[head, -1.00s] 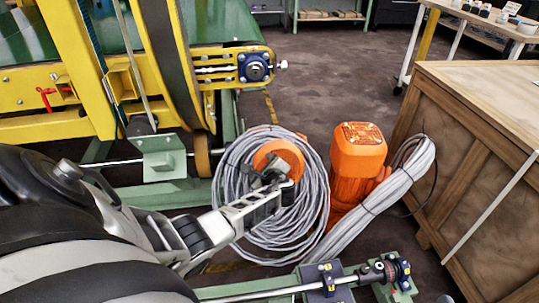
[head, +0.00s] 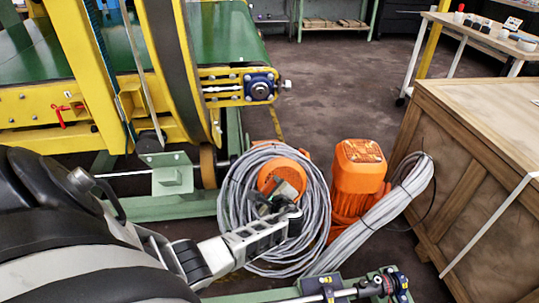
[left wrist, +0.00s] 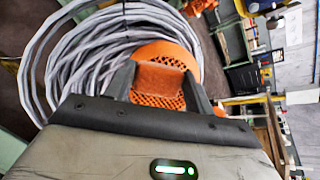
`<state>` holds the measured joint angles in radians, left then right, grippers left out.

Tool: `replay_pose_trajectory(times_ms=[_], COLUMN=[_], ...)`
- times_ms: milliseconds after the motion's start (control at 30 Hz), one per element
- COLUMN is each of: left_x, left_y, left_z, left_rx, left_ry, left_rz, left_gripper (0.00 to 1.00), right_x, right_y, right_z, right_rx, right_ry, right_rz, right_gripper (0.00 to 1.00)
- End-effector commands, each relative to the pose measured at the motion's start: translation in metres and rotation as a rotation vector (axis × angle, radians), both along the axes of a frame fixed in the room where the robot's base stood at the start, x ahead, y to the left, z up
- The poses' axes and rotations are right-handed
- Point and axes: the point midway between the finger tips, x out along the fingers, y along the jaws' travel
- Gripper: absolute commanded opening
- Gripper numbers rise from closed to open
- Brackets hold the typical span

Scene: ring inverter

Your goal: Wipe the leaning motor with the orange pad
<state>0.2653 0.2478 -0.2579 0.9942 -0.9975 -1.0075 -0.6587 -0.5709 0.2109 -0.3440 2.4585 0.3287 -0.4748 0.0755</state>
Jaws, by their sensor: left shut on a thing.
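The leaning motor (head: 270,178) is orange with a round end and sits inside a grey cable coil, which hides much of it. My left gripper (head: 283,200) is in front of that round end. In the left wrist view the gripper (left wrist: 160,80) is shut on the orange pad (left wrist: 160,76), a dull brownish-orange block between the fingertips. The motor's bright orange end (left wrist: 183,58) and its mesh grille (left wrist: 158,99) show right behind the pad. I cannot tell whether pad and motor touch. My right gripper is not in view.
Grey cable coils (head: 236,200) surround the leaning motor. A second orange motor (head: 358,170) stands upright to its right, with a cable bundle beside it. A wooden crate (head: 480,160) is at right, a yellow conveyor frame (head: 75,75) at left. Floor behind is clear.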

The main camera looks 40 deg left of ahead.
Motion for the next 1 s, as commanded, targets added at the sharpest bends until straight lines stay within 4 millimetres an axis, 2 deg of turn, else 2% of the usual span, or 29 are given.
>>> replay_pose_trajectory(times_ms=[333,667,1000], left_x=[-0.001,-0.015,-0.017], left_y=[-0.002,-0.019,-0.021], left_z=[0.001,0.016,0.014], left_rx=[-0.001,-0.001,0.0], left_ry=[0.0,0.002,0.0], left_rz=[-0.001,0.0,0.0], left_gripper=[0.32,0.32,0.32], right_x=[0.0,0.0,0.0], right_y=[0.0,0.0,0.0], right_z=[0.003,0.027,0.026], right_rx=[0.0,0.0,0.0], right_ry=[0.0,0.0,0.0], right_rz=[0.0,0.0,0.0], right_gripper=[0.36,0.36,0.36])
